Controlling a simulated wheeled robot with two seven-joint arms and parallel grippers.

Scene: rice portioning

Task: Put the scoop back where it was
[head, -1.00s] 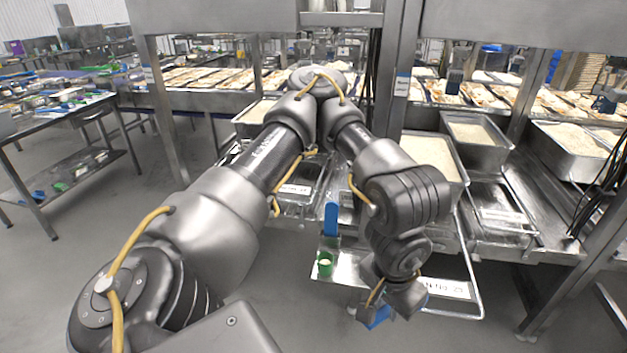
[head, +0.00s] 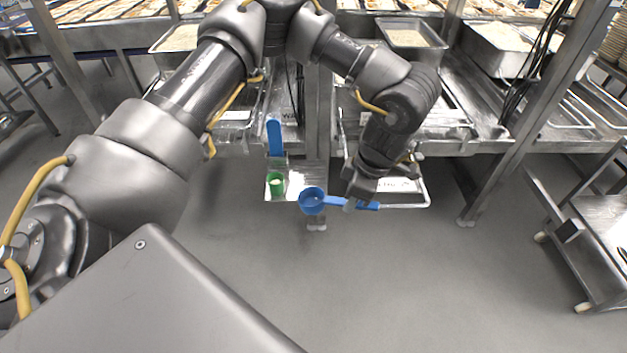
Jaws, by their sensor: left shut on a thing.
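My left gripper (head: 352,203) is shut on the handle of a blue scoop (head: 312,201). The scoop's round bowl points left and its open top faces up toward me; the handle's end sticks out right of the fingers. The bowl shows in front of the edge of a small metal shelf (head: 296,178); I cannot tell whether they touch. A green scoop or cup (head: 276,185) stands at the shelf's left end. Another blue tool with a long upright part (head: 274,138) is behind it. My right gripper is not in view.
Behind the shelf is a metal rack with pans of rice, one (head: 412,35) at the upper middle. A wire-framed holder with a white label (head: 398,185) is right of the shelf. A metal cart (head: 600,225) stands at far right. The floor in front is clear.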

